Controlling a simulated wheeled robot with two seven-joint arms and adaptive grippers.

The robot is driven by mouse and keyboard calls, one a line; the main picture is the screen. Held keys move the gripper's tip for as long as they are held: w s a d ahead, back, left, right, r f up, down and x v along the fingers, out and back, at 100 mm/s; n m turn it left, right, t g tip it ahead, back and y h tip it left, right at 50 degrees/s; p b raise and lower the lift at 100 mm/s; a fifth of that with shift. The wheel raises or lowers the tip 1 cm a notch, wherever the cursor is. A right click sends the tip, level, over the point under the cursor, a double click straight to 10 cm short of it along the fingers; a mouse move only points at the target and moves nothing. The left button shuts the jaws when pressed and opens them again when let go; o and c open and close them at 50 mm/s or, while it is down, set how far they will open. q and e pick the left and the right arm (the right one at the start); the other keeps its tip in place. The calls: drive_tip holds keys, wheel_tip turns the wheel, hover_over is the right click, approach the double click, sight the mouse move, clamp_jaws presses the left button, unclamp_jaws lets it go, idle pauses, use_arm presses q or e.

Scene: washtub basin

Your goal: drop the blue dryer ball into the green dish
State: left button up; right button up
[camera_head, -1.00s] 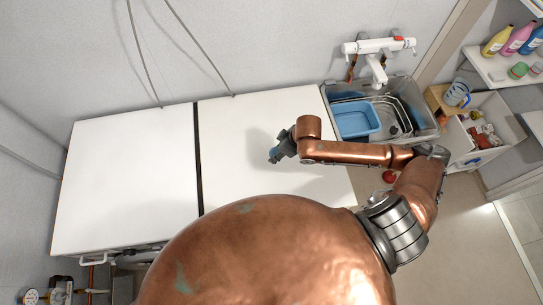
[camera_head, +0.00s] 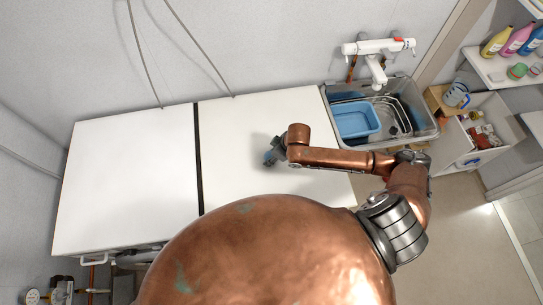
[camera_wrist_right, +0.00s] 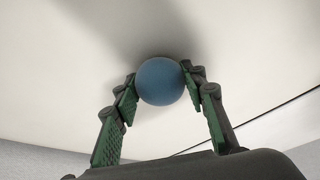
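The blue dryer ball (camera_wrist_right: 160,82) sits between the two green-padded fingertips of my right gripper (camera_wrist_right: 158,78) in the wrist view, touching both sides. In the head view the ball (camera_head: 268,157) is a small blue spot at the tip of my right gripper (camera_head: 271,155), over the right white lid, with a shadow beside it. No green dish shows on the white lids. A small green round item (camera_head: 518,71) stands on the shelf at the far right; I cannot tell if it is the dish. My left gripper is not in view.
Two white lids, left (camera_head: 125,180) and right (camera_head: 235,120), lie side by side with a dark gap between and are otherwise bare. A grey sink (camera_head: 425,120) with a blue basin (camera_head: 355,119) is at the right, under a white tap (camera_head: 378,47). Bottles (camera_head: 495,42) stand on the shelf.

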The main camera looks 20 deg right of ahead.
drive_tip(key=o, duration=0.4)
drive_tip(key=shift+o, duration=0.2)
